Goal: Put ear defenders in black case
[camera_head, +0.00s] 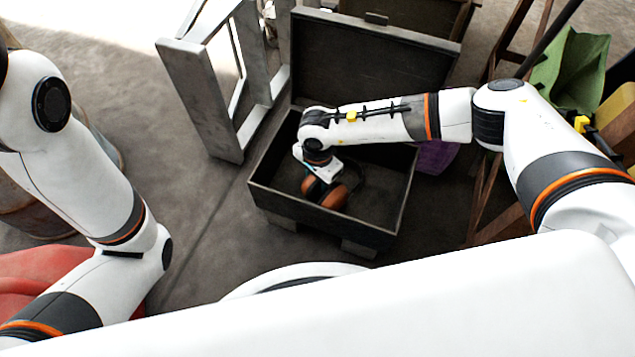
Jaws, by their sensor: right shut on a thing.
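The black case (375,236) stands open on the floor in the middle of the head view, its lid raised at the back. My right arm reaches in from the right over the case. My right gripper (327,184) points down inside the case opening, shut on the ear defenders (334,197), which have orange-brown cups and a dark band. The gripper's fingertips are partly hidden. My left arm is at the left, but its gripper is out of view.
A grey metal frame (205,95) stands left of the case. A green bag-like thing (572,70) and wooden legs (487,190) are at the right. A purple thing (436,156) sits beside the case. A red thing (50,275) lies at lower left.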

